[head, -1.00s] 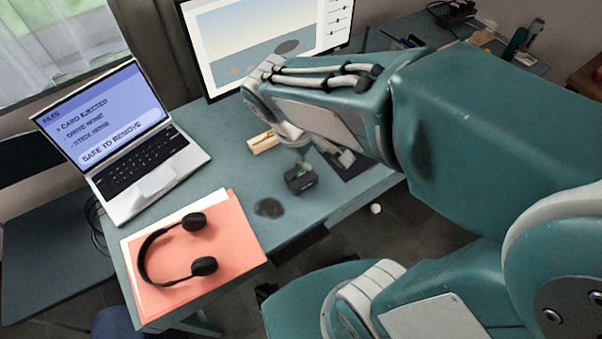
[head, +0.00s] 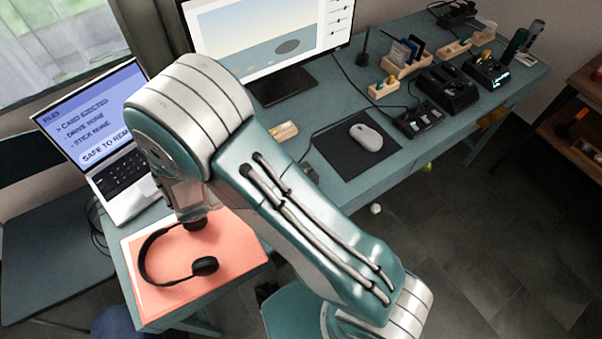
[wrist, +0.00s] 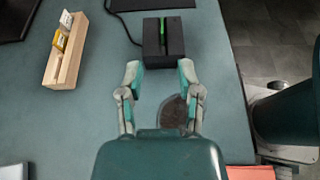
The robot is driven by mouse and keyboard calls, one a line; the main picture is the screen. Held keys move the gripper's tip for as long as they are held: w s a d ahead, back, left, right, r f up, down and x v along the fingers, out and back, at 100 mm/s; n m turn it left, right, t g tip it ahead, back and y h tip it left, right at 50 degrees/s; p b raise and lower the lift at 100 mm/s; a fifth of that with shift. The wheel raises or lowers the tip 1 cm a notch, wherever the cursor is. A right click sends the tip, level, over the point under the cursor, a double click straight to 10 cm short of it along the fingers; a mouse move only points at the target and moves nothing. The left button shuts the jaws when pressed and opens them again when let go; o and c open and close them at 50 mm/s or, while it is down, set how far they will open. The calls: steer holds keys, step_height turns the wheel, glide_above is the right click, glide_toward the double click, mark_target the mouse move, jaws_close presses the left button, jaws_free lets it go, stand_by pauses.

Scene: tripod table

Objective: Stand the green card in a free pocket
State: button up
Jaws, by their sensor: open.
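My gripper (wrist: 159,74) is open and empty in the wrist view. Its two fingers are spread just in front of a black card reader (wrist: 174,46) on the desk. The green card (wrist: 163,27) shows as a thin green strip upright in the reader's slot. A pale wooden holder (wrist: 63,68) with a long slot stands to the left, with a white and a yellow piece at its far end. Its near part looks empty. In the head view my arm hides the gripper and the reader; part of the holder (head: 284,132) shows beside it.
A wooden rack (head: 408,68) at the back of the desk holds several cards. A mouse (head: 366,136) lies on a dark mat (head: 345,158). The laptop (head: 125,165) and the headphones (head: 148,262) on a pink folder (head: 228,245) are at the left. A dark round patch (wrist: 173,111) lies between my fingers.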

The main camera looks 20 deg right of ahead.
steer(key=x, duration=1.1)
steer(key=shift+s+r, duration=0.1)
steer(key=shift+r, duration=0.05)
jaws_close()
